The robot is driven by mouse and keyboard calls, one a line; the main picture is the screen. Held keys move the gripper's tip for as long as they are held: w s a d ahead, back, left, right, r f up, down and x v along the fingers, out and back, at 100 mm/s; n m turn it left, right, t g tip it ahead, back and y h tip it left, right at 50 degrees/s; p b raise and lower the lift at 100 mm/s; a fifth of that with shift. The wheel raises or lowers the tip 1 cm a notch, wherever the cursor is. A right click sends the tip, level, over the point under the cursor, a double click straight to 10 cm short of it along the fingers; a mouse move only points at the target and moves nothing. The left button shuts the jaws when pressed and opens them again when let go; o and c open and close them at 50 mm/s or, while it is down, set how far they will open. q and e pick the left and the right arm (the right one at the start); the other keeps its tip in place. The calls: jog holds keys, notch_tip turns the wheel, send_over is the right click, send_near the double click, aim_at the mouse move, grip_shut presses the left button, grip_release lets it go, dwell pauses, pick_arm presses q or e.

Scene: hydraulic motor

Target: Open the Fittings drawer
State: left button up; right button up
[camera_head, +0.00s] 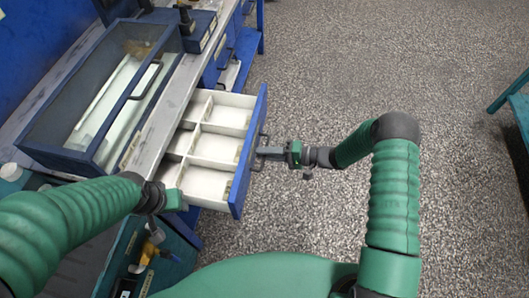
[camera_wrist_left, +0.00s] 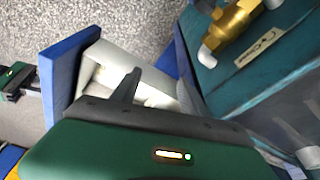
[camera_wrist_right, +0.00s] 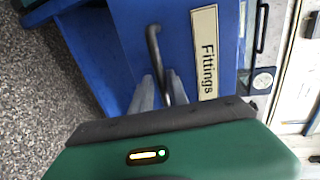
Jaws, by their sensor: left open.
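The Fittings drawer (camera_head: 236,160) stands pulled well out of the bench, its white compartments (camera_head: 212,149) open to view and looking empty. Its blue front carries the Fittings label (camera_wrist_right: 205,52) and a dark bar handle (camera_wrist_right: 154,45), both clear in the right wrist view. My right gripper (camera_head: 263,152) is at the handle from outside the front. Its fingers are close together on either side of the handle's lower end. My left gripper (camera_head: 174,200) is open by the drawer's near side; in the left wrist view one finger is seen against the white drawer box (camera_wrist_left: 125,62).
A blue-framed glass-lidded case (camera_head: 100,95) stands on the bench above the drawer. A teal box with a brass fitting (camera_wrist_left: 235,25) is beside my left gripper. The speckled floor (camera_head: 330,80) right of the drawer is clear.

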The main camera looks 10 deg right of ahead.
jog(key=shift+s+d+r, duration=0.1)
jog(key=shift+d+r, duration=0.1)
jog(key=shift+d, duration=0.1)
jog(key=p+v, duration=0.2)
jog(key=v, duration=1.4)
jog(key=shift+d+f, duration=0.15)
jog(key=shift+f, duration=0.1)
